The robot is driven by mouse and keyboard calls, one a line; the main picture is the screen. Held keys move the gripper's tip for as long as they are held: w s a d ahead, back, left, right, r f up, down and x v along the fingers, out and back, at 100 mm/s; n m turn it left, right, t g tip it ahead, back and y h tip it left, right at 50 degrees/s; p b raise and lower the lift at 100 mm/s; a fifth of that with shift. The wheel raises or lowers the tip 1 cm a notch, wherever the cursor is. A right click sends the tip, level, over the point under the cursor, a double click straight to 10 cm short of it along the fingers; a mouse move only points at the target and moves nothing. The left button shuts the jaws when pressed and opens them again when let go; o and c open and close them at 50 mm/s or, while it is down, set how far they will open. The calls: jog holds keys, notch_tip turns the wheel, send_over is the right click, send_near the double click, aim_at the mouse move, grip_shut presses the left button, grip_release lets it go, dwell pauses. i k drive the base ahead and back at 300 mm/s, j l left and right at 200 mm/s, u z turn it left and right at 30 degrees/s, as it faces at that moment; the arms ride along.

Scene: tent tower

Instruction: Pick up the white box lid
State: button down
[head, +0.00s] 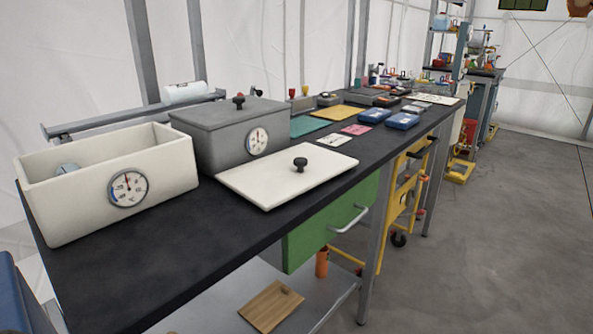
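The white box lid (261,184) lies flat on the black worktop, with its front edge near the worktop's front edge. A small dark round knob (300,164) stands up from its top. The open white box (158,179) with a dial gauge on its front stands to the left of the lid. My gripper is not in view.
A grey lidded box (222,130) with a dial stands just behind the lid. Cards, a green mat (306,126) and blue cases (402,121) lie farther along the worktop (150,262). A green drawer (322,222) is below. The floor at right is clear.

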aim_at(269, 182)
jog(key=i+l+u, duration=0.1)
jog(key=l, duration=0.4)
jog(key=i+l+u, duration=0.15)
jog(key=l, duration=0.4)
jog(key=i+l+u, duration=0.1)
jog(key=i+l, duration=0.15)
jog(key=l, duration=0.3)
jog(key=i+l+u, duration=0.1)
jog(key=l, duration=0.45)
jog(key=i+l+u, duration=0.15)
jog(key=l, duration=0.45)
jog(key=i, duration=0.4)
